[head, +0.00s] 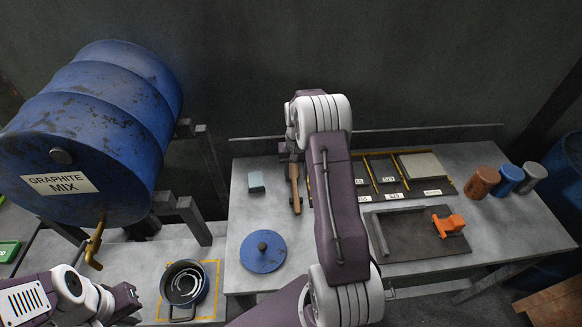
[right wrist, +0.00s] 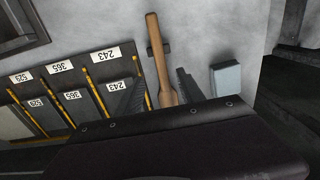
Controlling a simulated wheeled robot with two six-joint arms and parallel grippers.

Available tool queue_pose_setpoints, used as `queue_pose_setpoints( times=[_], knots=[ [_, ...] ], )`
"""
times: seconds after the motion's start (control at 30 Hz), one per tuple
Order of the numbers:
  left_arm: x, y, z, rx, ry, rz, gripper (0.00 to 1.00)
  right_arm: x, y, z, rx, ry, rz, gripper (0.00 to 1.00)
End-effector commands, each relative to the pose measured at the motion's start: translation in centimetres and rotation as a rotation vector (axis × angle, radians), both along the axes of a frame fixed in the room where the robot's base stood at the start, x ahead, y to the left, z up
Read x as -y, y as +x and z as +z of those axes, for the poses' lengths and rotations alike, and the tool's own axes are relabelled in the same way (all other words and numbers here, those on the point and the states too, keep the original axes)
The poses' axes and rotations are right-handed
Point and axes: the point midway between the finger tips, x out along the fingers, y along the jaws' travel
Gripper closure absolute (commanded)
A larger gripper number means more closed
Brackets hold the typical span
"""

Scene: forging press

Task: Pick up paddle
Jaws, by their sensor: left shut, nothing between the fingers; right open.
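The wooden paddle (head: 295,187) lies near the back of the grey table, left of the slotted rack. In the right wrist view the paddle (right wrist: 160,62) runs up the picture across a small dark rest; its lower end goes out of sight behind my gripper's dark body. My right gripper (head: 290,152) is open above the paddle's far end. In the right wrist view a dark ridged finger shows just right of the paddle; contact cannot be told. My left gripper (head: 128,302) is shut and empty at the lower left, far from the paddle.
A numbered rack (head: 390,178) stands right of my right arm. A grey-blue block (head: 256,182) and a blue round lid (head: 263,251) lie left of the paddle. A dark tray (head: 408,240) holds an orange item (head: 448,225). A pot (head: 184,284) stands below the blue drum (head: 95,125).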

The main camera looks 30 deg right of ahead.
Motion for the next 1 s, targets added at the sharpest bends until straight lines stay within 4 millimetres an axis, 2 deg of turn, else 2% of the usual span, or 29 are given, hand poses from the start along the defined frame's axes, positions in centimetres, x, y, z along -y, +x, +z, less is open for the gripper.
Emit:
queue_pose_setpoints(
  times=[0.03,0.17,0.4,0.57,0.7,0.8,1.0],
  knots=[
    [0.0,0.0,0.5,0.0,0.0,0.0,1.0,0.5,-0.4,0.3,-0.006,0.003,-0.014,0.55],
    [0.0,0.0,0.4,-0.001,0.0,0.001,1.0,0.6,-0.5,-0.2,-0.006,0.003,-0.018,0.55],
    [0.0,0.0,1.2,0.0,0.0,0.001,1.0,0.5,-0.5,-3.4,-0.005,0.002,-0.017,0.55],
    [0.0,0.0,1.4,0.0,0.0,0.0,1.0,0.5,-0.4,-4.0,-0.004,0.002,-0.016,0.55],
    [0.0,0.0,2.6,0.0,0.0,0.0,1.0,0.2,-0.6,-6.3,-0.006,0.003,-0.016,0.55],
    [0.0,0.0,2.7,0.0,0.0,0.0,1.0,0.2,-0.5,-8.1,-0.005,0.002,-0.016,0.55],
    [0.0,0.0,2.7,-0.001,0.0,0.0,1.0,0.2,-0.4,-8.9,-0.001,0.0,-0.016,0.55]
  ],
)
